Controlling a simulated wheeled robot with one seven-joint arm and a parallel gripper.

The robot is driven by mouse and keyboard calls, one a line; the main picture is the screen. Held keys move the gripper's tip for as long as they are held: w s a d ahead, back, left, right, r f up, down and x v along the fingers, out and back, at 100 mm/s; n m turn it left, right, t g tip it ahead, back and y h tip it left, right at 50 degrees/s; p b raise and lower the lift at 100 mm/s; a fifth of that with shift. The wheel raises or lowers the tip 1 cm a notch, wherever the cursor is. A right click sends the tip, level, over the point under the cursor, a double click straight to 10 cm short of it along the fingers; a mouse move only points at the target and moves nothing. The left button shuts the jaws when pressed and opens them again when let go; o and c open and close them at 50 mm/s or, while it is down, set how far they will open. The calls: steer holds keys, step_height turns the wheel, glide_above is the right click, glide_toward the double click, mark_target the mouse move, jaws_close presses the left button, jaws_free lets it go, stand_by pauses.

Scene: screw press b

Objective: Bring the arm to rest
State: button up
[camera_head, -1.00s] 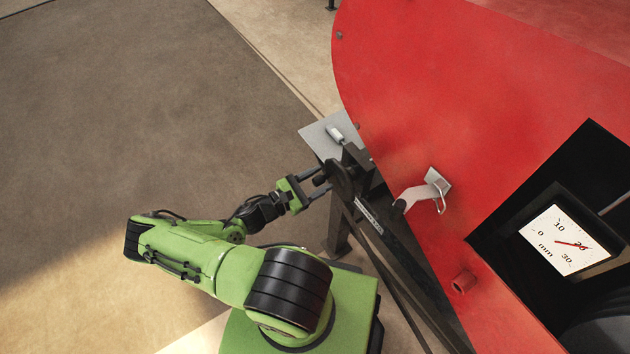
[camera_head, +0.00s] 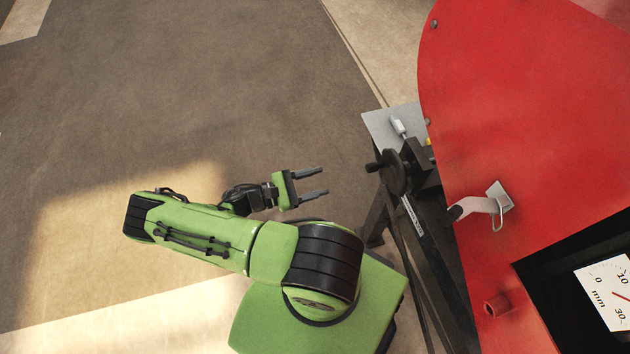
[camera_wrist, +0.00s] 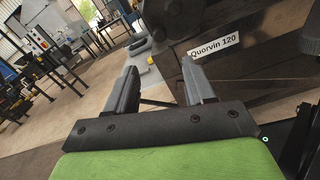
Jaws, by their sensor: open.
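My gripper (camera_head: 318,181) is open and empty. In the head view its two dark fingers point right, with a gap of bare floor between them and the black handwheel (camera_head: 392,172) of the press. My green arm is folded low in front of my base. In the wrist view my gripper's fingers (camera_wrist: 160,88) stand apart with nothing between them, facing the dark press frame (camera_wrist: 245,75) with its "Quorvin 120" label (camera_wrist: 214,45).
The red press panel (camera_head: 530,120) fills the right, with a lever (camera_head: 478,206), a red stub (camera_head: 497,305) and a dial (camera_head: 608,290). A grey plate (camera_head: 378,124) holds a small pale item (camera_head: 398,126). Floor at left (camera_head: 180,90) is clear.

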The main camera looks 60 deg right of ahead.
stand_by(0.4)
steer(key=w+a+r+m+t+y+p, duration=0.1)
steer(key=w+a+r+m+t+y, duration=0.3)
steer(key=a+r, duration=0.4)
steer(key=w+a+r+m+t+y+p, duration=0.1)
steer(key=w+a+r+m+t+y, duration=0.1)
steer(key=w+a+r+t+y, duration=0.6)
steer(key=s+a+r+t, duration=0.2)
steer(key=s+r, duration=0.3)
steer(key=r, duration=0.4)
steer(key=s+a+r+t+y+p, duration=0.1)
steer(key=s+a+r+t, duration=0.2)
steer(key=s+r, duration=0.3)
step_height(320, 180, up, 4)
steer(key=shift+s+a+f+m+y, duration=0.15)
steer(key=shift+a+m+y, duration=0.2)
steer(key=shift+a, duration=0.5)
